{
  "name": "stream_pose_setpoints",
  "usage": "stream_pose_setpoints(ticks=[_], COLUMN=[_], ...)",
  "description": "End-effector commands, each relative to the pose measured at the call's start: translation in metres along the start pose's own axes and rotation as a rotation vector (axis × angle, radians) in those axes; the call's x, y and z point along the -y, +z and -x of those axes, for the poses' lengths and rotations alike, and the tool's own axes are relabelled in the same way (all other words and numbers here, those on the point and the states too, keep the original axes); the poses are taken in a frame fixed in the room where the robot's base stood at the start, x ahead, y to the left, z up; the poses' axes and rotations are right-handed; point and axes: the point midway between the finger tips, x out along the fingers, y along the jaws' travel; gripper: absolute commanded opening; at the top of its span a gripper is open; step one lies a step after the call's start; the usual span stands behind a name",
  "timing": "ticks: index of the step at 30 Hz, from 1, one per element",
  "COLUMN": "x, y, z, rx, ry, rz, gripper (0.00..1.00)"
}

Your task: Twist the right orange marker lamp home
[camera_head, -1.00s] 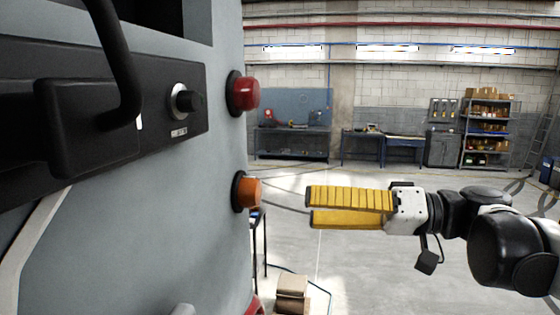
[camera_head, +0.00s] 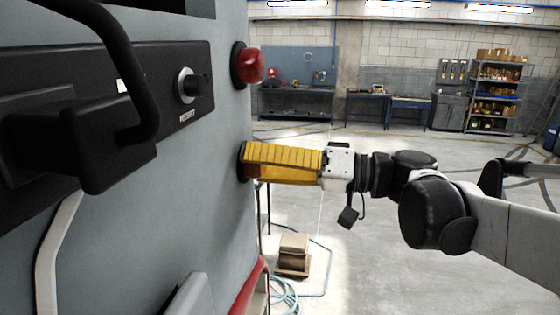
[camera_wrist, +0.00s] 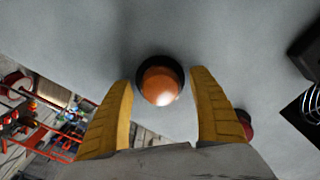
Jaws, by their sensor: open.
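The orange marker lamp (camera_wrist: 161,86) sits in its round black base on the grey coach panel, seen in the wrist view between my two yellow fingers. My gripper (camera_wrist: 166,105) is open, with one finger on each side of the lamp and a gap to each. In the head view my gripper (camera_head: 248,162) reaches the panel from the right, and its fingers hide most of the lamp. Whether the lamp is fully seated cannot be told.
A red lamp (camera_head: 250,65) sits above on the same panel. A black handle (camera_head: 125,75) and a round lock knob (camera_head: 188,85) are to the left. Cardboard boxes (camera_head: 293,254) and a hose (camera_head: 284,294) lie on the floor below. The floor to the right is mostly clear.

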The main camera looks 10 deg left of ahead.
Motion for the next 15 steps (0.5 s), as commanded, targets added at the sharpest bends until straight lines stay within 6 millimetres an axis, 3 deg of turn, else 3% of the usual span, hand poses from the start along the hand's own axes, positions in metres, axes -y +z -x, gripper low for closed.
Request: stream_pose_setpoints(ticks=[4, 9, 15], x=[-0.0002, -0.0001, -0.0001], y=[0.0001, 0.0, 0.0001], z=[0.0003, 0.0004, 0.0005], rx=[0.0, 0.0, 0.0], ry=[0.0, 0.0, 0.0], rz=[0.0, 0.0, -0.005], gripper=[0.68, 0.17, 0.16])
